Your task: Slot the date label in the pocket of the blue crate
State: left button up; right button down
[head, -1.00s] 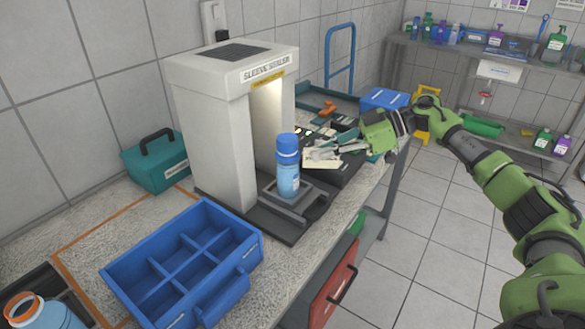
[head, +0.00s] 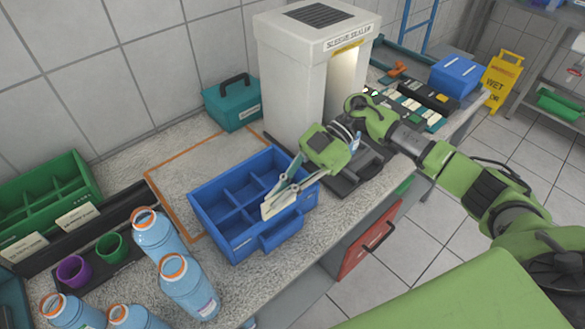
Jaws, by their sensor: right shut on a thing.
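The blue crate (head: 219,248) stands on the counter, with several empty compartments and a handle on its front side. My right gripper (head: 276,194) is over the crate's right part, pointing down and left. It is shut on the date label (head: 281,205), a small cream card, near the crate's front right wall. I cannot tell whether the card touches the crate. The gripper and card hide part of that wall, and the pocket cannot be made out clearly. My left gripper is not in view.
The white sleeve sealer (head: 288,82) stands behind the crate, next to a teal box (head: 232,106). Several blue bottles (head: 188,288) stand at front left. A green crate (head: 45,192) and cream cards (head: 82,215) are at far left. An orange-outlined area (head: 185,165) is partly clear.

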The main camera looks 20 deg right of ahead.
aim_at(272, 214)
jog(key=shift+s+a, duration=0.1)
jog(key=shift+a, duration=0.05)
jog(key=shift+f+b, duration=2.05)
jog(key=shift+f, duration=0.55)
jog(key=shift+r+p, duration=0.2)
jog(key=shift+p, duration=0.2)
dwell(0.9)
jog(key=c, duration=2.1)
grip_release()
jog(key=shift+c, duration=0.2)
